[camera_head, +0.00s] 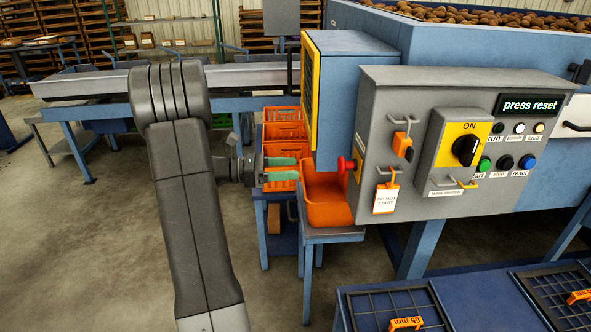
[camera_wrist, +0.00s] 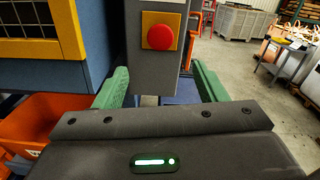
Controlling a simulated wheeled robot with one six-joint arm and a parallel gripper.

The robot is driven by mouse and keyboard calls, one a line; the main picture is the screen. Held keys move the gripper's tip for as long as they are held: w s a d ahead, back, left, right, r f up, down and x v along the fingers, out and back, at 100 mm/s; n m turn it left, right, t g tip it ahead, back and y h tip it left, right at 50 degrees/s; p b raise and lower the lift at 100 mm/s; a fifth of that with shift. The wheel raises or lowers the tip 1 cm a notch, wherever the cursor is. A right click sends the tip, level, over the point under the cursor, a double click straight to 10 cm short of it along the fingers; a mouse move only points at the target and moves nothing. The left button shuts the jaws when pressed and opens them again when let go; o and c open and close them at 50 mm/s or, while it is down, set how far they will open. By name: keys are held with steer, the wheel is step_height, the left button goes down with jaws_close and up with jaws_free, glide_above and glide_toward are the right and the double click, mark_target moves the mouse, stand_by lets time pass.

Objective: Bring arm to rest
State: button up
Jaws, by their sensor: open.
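My gripper (camera_head: 281,168) is at the end of my dark grey arm, left of the control panel in the head view. Its two green fingers are apart with nothing between them. In the wrist view my gripper (camera_wrist: 160,88) shows the fingers spread on either side of the panel's edge below a red button (camera_wrist: 161,37). The red button also shows in the head view (camera_head: 342,165), on the side of the grey control panel (camera_head: 443,95). I cannot tell how far the fingers are from the panel.
The panel carries a "press reset" display (camera_head: 530,104) and a yellow ON switch (camera_head: 466,143). An orange tray (camera_head: 327,205) sits below my gripper's right side, with orange crates (camera_head: 283,130) behind. A blue bench with grids (camera_head: 460,290) stands at lower right. Floor at left is clear.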

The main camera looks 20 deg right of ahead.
mark_target(338, 166)
stand_by(0.3)
steer(key=p+x, duration=0.3)
steer(key=x, duration=1.1)
steer(key=shift+s+d, duration=0.1)
steer(key=shift+s, duration=0.05)
